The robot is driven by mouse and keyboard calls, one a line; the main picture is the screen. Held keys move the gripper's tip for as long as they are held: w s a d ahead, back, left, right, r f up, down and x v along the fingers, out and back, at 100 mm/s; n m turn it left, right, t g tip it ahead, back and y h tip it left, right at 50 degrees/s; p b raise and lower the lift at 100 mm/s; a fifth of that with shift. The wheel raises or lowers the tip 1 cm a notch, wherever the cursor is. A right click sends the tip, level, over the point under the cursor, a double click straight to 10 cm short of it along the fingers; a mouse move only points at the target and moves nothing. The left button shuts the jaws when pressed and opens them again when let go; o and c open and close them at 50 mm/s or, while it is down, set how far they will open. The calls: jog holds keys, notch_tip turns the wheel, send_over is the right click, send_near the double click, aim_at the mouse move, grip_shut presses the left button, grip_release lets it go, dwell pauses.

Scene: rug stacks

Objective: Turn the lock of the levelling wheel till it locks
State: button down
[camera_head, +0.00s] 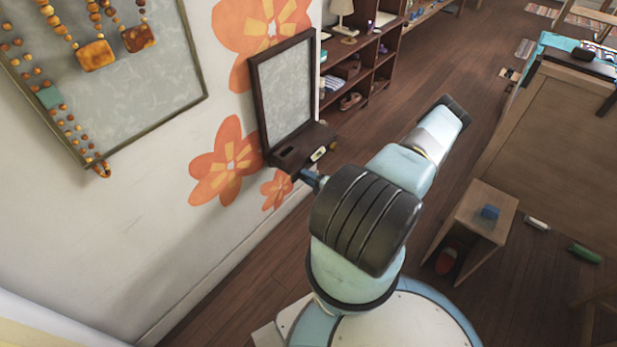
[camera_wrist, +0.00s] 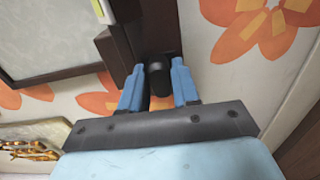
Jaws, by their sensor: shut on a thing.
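A dark wooden frame with a pale grey panel (camera_head: 287,92) and a box-like ledge (camera_head: 288,152) is on the wall in the head view. A black rounded knob (camera_wrist: 158,78), which looks like the lock of the levelling wheel, projects from the ledge's dark wood in the wrist view. My gripper (camera_wrist: 158,74) has its two blue fingers on either side of this knob and is shut on it. In the head view my gripper (camera_head: 311,179) is at the ledge's lower edge, and my arm hides part of it. The knob's turn angle cannot be told.
A small yellow-edged vial (camera_head: 319,153) sits on the ledge. A framed bead display (camera_head: 150,110) hangs left. A shelf (camera_head: 375,68) stands behind, and a small wooden stool (camera_head: 484,208) is at the right. Wooden floor (camera_head: 440,75) is open between.

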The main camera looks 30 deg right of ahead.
jog(key=shift+d+f, duration=0.1)
jog(key=shift+f, duration=0.05)
jog(key=c, duration=0.9)
grip_release()
jog(key=shift+s, duration=0.15)
jog(key=v, duration=1.3)
jog(key=shift+s, duration=0.25)
